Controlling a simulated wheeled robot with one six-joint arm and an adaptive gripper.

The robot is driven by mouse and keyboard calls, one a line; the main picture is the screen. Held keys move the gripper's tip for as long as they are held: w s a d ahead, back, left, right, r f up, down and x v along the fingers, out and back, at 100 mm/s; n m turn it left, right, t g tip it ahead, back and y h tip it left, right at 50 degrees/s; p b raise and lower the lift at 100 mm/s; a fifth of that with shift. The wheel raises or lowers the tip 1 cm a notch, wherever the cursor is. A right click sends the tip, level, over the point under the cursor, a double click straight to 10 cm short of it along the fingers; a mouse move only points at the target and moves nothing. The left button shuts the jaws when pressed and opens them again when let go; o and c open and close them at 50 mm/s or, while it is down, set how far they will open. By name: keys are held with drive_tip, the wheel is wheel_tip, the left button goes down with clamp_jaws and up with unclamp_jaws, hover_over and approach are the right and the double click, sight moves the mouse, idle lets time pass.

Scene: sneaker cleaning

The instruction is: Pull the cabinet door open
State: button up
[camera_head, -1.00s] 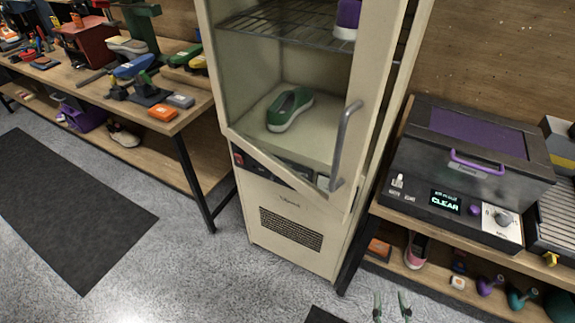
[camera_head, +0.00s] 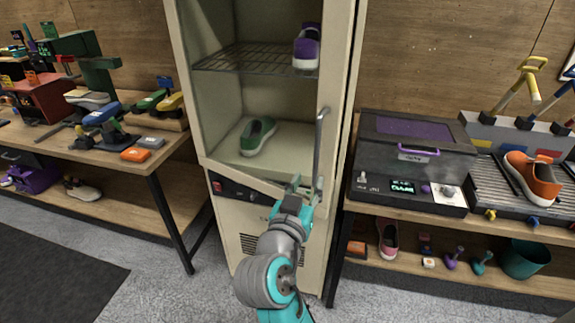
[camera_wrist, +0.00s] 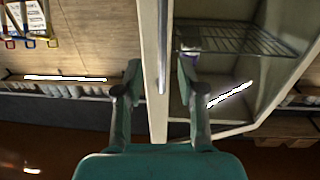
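The tall beige cabinet (camera_head: 348,60) stands in the middle of the head view. Its glazed door appears slightly ajar, its lower edge slanting outward to the right. The grey vertical door handle (camera_head: 321,145) is on the door's right side; it also shows in the wrist view (camera_wrist: 162,45). My gripper (camera_head: 306,184) is at the lower part of the handle. In the wrist view, my gripper (camera_wrist: 160,92) is open, one finger on each side of the handle and door stile. I cannot tell whether either finger touches them.
A green shoe (camera_head: 258,136) and a purple shoe (camera_head: 307,46) are inside the cabinet. A tool-covered workbench (camera_head: 160,150) stands at left. At right, a dark machine (camera_head: 415,150) sits on another bench close to the cabinet. Grey floor (camera_head: 165,285) is clear in front.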

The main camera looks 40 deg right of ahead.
sight(316, 157)
drive_tip(key=x, duration=0.6)
drive_tip(key=r+x, duration=0.1)
drive_tip(key=x, duration=0.3)
drive_tip(key=shift+w+a, duration=0.1)
drive_tip(key=shift+w, duration=0.05)
clamp_jaws()
drive_tip(key=shift+m, duration=0.3)
